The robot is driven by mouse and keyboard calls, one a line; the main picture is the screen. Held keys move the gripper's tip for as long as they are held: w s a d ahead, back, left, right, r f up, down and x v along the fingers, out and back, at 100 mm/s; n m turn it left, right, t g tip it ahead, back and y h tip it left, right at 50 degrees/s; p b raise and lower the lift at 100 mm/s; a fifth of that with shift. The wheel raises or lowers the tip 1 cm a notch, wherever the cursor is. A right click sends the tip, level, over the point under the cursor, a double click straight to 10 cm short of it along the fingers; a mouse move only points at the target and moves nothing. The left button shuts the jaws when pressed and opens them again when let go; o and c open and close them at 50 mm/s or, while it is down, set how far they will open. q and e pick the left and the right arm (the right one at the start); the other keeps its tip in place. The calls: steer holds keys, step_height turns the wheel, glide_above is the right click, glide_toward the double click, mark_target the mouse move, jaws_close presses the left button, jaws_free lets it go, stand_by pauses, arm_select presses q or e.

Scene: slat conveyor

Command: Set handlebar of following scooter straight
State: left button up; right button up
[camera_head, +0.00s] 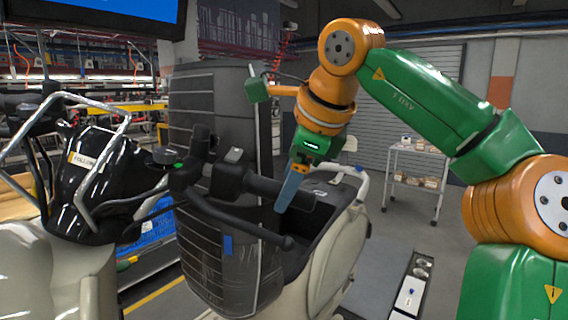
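A scooter part with a black glossy panel, chrome tubes and a label beginning "FOLLOW" (82,160) stands at the left. In the middle is a black handlebar (240,180) with dark grips and a curved lever, in front of a tall dark ribbed panel (205,90). It looks turned at an angle, its right end toward me; which scooter it belongs to is hard to tell. My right gripper (282,208) points down with its grey-blue finger beside the right grip; contact is unclear. The fingers overlap, so their opening is hidden. My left gripper is not in view.
A cream scooter body (335,255) lies behind and right of the handlebar. A blue crate (157,232) sits left of the ribbed panel. A white trolley (415,172) stands at the back right.

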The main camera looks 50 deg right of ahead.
steer(key=shift+s+f, duration=0.3)
steer(key=shift+f, duration=0.5)
steer(key=shift+w+d+f, duration=0.2)
steer(key=shift+w+f, duration=0.25)
steer(key=shift+w, duration=0.35)
steer(key=shift+w+f, duration=0.1)
steer(key=shift+w, duration=0.35)
steer(key=shift+c, duration=0.9)
steer(key=shift+s+a, duration=0.1)
steer(key=shift+s, duration=0.25)
jaws_close()
steer(key=c, duration=0.5)
jaws_free()
jaws_close()
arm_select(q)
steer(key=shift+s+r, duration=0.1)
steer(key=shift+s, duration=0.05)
